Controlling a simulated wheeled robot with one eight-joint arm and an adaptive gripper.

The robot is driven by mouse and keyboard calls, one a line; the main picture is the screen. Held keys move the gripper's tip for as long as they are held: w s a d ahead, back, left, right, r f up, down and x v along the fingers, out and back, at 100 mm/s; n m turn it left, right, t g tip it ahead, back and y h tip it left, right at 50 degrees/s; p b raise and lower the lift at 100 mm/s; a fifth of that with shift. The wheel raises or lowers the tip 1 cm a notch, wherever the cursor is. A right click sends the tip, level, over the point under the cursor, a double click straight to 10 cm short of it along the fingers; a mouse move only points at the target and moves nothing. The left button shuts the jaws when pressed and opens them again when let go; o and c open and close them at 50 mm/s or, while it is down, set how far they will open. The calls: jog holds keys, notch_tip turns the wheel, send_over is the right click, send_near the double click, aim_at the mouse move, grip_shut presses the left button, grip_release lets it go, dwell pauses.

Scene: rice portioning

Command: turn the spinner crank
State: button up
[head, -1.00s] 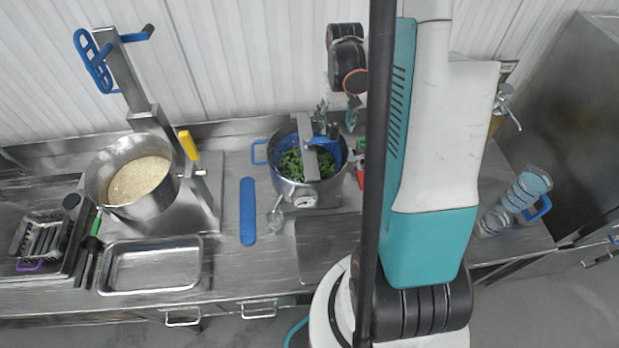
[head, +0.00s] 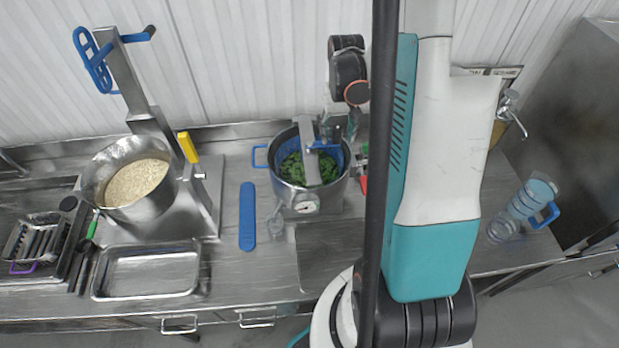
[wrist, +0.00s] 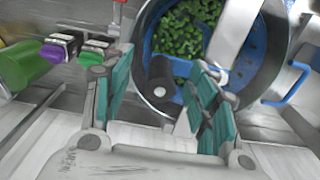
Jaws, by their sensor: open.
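The spinner is a steel pot (head: 297,200) with a blue basket of chopped greens and a grey bar (head: 309,155) across its top. In the wrist view its blue basket rim (wrist: 149,42) and the bar (wrist: 234,32) show close by. The crank's dark upright knob (wrist: 160,78) stands near the rim, between my gripper's teal fingers. My gripper (wrist: 160,95) is open, with a finger on either side of the knob and gaps visible. In the head view my gripper (head: 337,130) is small above the pot's far right side, and the crank is hard to make out there.
Left of the spinner are a blue strip (head: 247,216), a steel tray (head: 148,293) and a tilted pot of rice (head: 110,202) on a stand. Colored handles (wrist: 62,47) lie left in the wrist view.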

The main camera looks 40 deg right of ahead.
jog(key=shift+f+b, duration=1)
jog(key=shift+r, duration=0.3)
jog(key=shift+r, duration=0.2)
jog(key=c, duration=1.1)
